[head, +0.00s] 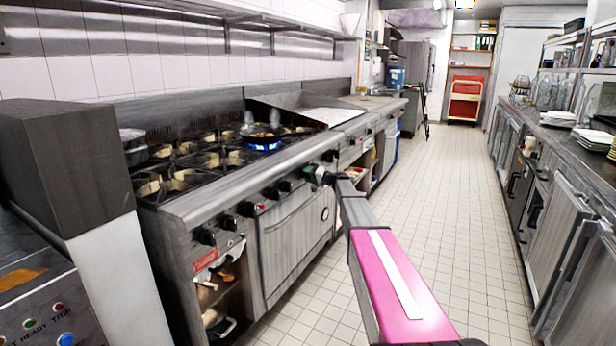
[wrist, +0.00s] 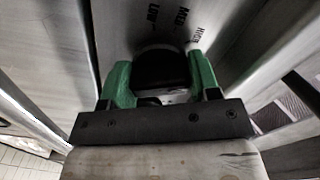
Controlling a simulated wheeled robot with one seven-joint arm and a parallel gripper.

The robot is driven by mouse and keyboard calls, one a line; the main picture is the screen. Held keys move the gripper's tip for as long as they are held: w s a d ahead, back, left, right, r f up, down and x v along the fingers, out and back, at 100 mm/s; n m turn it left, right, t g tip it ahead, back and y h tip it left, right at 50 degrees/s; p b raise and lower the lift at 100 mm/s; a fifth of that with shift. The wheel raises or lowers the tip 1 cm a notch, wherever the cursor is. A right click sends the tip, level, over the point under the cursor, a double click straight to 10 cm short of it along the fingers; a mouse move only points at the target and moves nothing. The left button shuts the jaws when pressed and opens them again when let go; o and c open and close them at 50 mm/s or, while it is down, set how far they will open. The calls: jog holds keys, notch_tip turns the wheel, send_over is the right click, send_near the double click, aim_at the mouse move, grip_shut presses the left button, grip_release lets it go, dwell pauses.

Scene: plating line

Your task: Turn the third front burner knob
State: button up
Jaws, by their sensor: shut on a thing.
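The steel stove (head: 240,165) stands on the left, with a row of black knobs along its front panel. In the wrist view, a black burner knob (wrist: 160,68) sits between the green fingers of my gripper (wrist: 158,82), which is shut on it. The letters LOW, MED and HIGH are printed on the panel beyond it. In the head view, my gripper (head: 321,176) is at the front panel and largely hides the held knob. Nearer knobs (head: 204,237) are free. I cannot tell the held knob's angle.
A pan (head: 260,134) stands on a far burner with a blue flame (head: 265,146) lit under it. A dark box-shaped unit (head: 70,150) is at the near left. The tiled aisle (head: 440,200) is clear beside my arm. A counter with plates (head: 590,137) runs along the right.

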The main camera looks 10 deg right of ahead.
jog(key=m, duration=0.5)
dwell(0.8)
jog(key=o, duration=0.9)
jog(key=v, duration=1.1)
